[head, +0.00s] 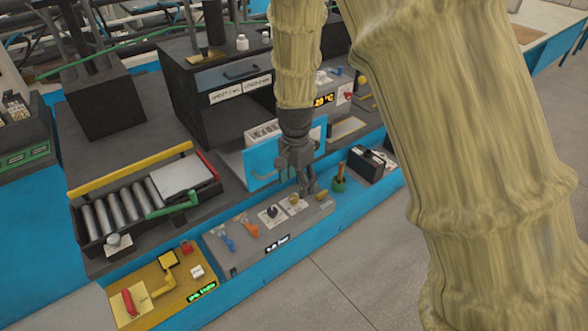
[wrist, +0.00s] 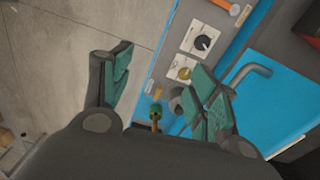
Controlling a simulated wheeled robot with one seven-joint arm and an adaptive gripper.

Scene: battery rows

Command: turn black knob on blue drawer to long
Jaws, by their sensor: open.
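A black knob (head: 272,211) sits on a white plate on the sloped grey control panel (head: 240,253). It also shows in the wrist view (wrist: 203,43), up and right of the fingers. The blue front (head: 262,166) with a grey bar handle stands just behind the panel; this blue front also fills the right of the wrist view (wrist: 290,85). My gripper (head: 307,188) is over the right end of the panel, to the right of the black knob and apart from it. In the wrist view my gripper (wrist: 163,90) has its fingers spread and empty. Knob lettering is too small to read.
A yellow knob (head: 294,200) is beside the black one, with orange (head: 252,230) and blue (head: 227,242) levers to the left. A green-based handle (head: 340,180) and a black box (head: 367,164) stand to the right. The floor in front is clear.

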